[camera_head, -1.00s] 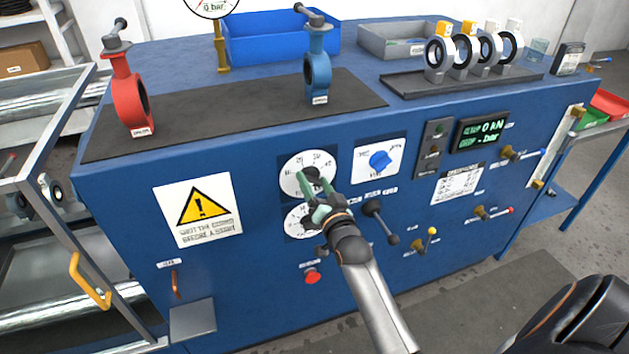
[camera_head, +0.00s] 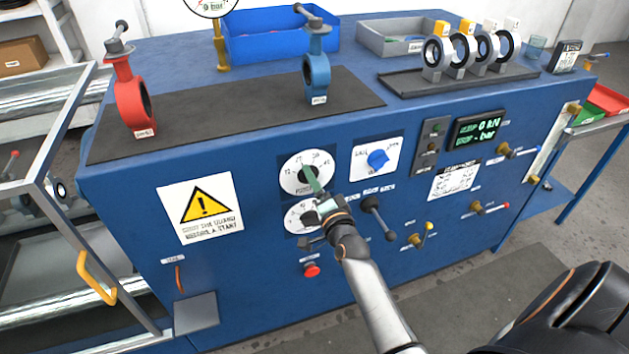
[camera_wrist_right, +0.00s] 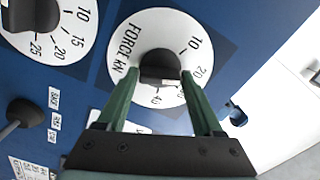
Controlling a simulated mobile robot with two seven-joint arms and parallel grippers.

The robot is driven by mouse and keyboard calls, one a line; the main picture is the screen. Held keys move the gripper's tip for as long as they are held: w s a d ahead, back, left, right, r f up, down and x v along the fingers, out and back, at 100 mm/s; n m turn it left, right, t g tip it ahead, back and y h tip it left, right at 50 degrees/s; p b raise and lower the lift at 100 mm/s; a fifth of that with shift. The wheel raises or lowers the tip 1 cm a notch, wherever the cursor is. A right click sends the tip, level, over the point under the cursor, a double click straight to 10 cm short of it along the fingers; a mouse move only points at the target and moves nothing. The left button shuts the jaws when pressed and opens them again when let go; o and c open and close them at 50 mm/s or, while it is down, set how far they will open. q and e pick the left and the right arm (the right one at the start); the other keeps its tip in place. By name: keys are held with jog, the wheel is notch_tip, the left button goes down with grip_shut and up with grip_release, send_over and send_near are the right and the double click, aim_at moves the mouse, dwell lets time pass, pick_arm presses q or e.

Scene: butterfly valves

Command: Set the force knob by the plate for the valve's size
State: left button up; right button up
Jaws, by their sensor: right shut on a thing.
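The white force dial (camera_head: 307,158) is the upper of two dials on the blue bench front. In the right wrist view, the dial (camera_wrist_right: 190,25) reads FORCE kN and carries a black knob (camera_wrist_right: 160,62). My right gripper (camera_head: 312,182) is shut on this knob, one green finger on each side. The fingers and wrist hide part of the dial. A white printed plate (camera_head: 454,181) is on the panel to the right; its text is too small to read. A red valve (camera_head: 127,103) and a blue valve (camera_head: 317,68) stand on the bench. My left gripper is not in view.
A second dial (camera_head: 293,221) sits just below the force dial; the gripper partly covers it. A blue selector knob (camera_head: 378,159), a black lever (camera_head: 378,215) and a red button (camera_head: 311,270) are close by. The display (camera_head: 481,130) shows 0 kN.

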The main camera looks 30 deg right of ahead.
jog(key=shift+r, duration=0.1)
dwell(0.3)
jog(key=o, duration=1.2)
jog(key=shift+o, duration=0.2)
jog(key=shift+s, duration=0.1)
jog(key=p+v, duration=0.2)
jog(key=v, duration=1)
jog(key=shift+s, duration=0.15)
